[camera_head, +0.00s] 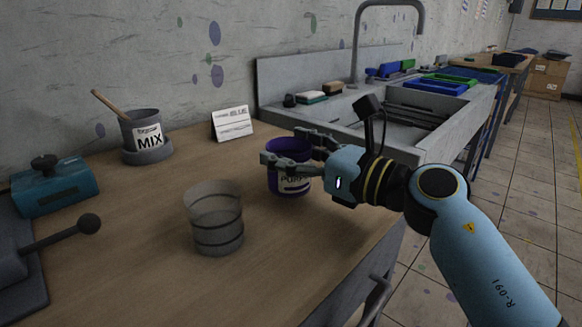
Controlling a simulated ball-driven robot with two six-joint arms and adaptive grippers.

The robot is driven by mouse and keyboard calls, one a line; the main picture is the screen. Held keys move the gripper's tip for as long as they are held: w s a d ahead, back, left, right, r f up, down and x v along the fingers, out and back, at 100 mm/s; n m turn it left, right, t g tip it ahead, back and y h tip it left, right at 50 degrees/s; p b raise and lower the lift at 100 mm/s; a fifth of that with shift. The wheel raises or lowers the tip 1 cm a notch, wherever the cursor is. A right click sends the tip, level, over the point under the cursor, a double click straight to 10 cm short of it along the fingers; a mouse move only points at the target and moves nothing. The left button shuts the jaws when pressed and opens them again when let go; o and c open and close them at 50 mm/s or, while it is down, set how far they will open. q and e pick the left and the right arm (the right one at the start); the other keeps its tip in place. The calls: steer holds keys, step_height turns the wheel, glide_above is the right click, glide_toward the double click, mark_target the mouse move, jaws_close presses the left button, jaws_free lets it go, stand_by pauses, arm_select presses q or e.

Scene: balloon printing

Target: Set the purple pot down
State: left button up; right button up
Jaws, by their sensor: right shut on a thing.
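The purple pot (290,183) has a dark rim and a pale printed label partly covered by a finger. It is upright at the right side of the wooden table (150,237), near the table's edge by the sink. My right gripper (283,147) comes in from the right and is shut on the pot, with its fingers around the upper part. I cannot tell whether the pot's base touches the table. My left gripper is not in view.
A clear ringed cup (215,220) stands to the left of the pot. A grey MIX pot (147,137) with a wooden stick, a white card (232,123) and a teal box (54,185) stand farther back. The sink (400,118) lies behind my right gripper.

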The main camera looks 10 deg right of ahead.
steer(key=shift+f, duration=1.05)
steer(key=shift+r, duration=0.1)
steer(key=shift+f+b, duration=0.2)
steer(key=shift+b, duration=0.1)
steer(key=o, duration=1.3)
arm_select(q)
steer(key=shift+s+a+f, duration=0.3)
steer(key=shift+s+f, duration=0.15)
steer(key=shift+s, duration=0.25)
arm_select(e)
steer(key=shift+r, duration=0.1)
